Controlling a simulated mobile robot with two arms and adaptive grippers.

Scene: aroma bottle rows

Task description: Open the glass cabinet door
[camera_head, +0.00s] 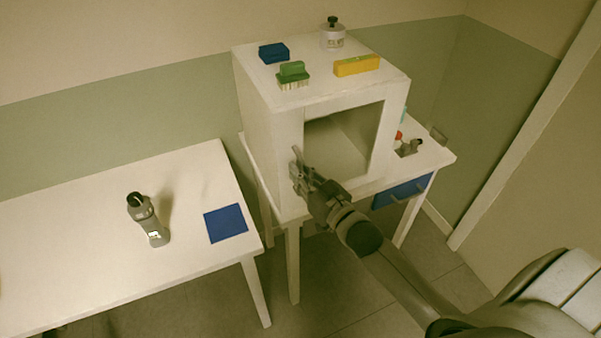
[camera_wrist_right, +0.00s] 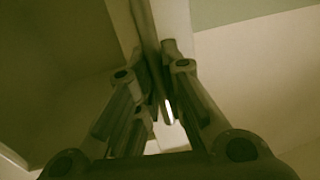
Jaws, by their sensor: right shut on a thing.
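The white cabinet (camera_head: 268,125) stands on a white table. Its front has a glass door with a white frame (camera_head: 345,103), and the dim interior shows through the pane. The door looks closed. My right gripper (camera_head: 297,170) is at the left edge of the door front, shut on the door handle. In the right wrist view the handle (camera_wrist_right: 148,30) is an upright bar between the fingers of the right gripper (camera_wrist_right: 156,62). The fingers hide much of the handle in the head view. My left gripper is not in view.
On the cabinet top are a blue block (camera_head: 273,53), a green brush (camera_head: 292,75), a yellow block (camera_head: 357,65) and a clear bottle (camera_head: 333,37). Floor lies between the tables.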

